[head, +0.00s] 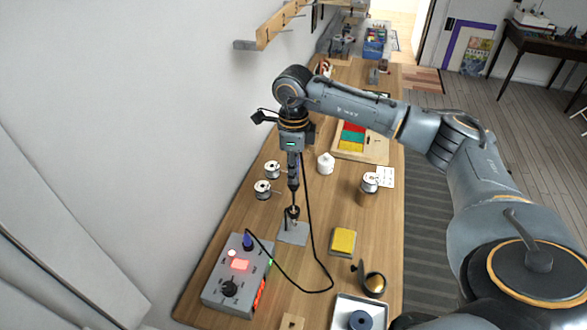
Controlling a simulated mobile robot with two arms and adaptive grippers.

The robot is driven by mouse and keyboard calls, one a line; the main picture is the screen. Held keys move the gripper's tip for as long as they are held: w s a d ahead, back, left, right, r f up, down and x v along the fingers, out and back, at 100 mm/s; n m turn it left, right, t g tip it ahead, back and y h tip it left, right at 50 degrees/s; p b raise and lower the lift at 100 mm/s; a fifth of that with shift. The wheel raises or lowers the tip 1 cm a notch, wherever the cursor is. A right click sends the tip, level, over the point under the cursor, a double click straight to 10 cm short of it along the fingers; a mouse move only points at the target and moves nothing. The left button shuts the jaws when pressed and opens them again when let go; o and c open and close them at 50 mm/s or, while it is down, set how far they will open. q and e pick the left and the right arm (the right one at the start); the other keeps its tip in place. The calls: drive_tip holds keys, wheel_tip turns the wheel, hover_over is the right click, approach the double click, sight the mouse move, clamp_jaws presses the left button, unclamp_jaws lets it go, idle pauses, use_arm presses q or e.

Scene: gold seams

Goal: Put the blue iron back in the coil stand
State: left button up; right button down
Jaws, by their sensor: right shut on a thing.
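My right gripper (293,181) points down over the left half of the workbench, shut on the blue iron (298,168). Only a little of the blue handle shows; the fingers hide most of it. The iron is roughly upright, with its lower end at or just above the dark coil of the coil stand (294,234). I cannot tell whether the tip is inside the coil. The stand has a flat grey base on the bench. A black cable (309,220) runs from the iron down to the grey control box (229,288). My left gripper is out of view.
Solder spools (262,190) and a white pot (326,163) stand behind the stand. A yellow sponge (343,241), a dark round-topped holder (374,284) and a tray (346,304) lie to the right and front. The wall (200,120) is close on the left.

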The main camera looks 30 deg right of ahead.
sight(293, 205)
drive_tip(key=shift+f+b, duration=4.45)
drive_tip(key=shift+f, duration=0.6)
idle(1.2)
drive_tip(key=c, duration=1.1)
unclamp_jaws()
drive_tip(key=shift+o, duration=0.3)
drive_tip(key=o, duration=0.4)
drive_tip(key=shift+o, duration=0.2)
drive_tip(key=shift+r, duration=0.15)
drive_tip(key=shift+r+p, duration=2.1)
drive_tip(key=shift+r, duration=1.3)
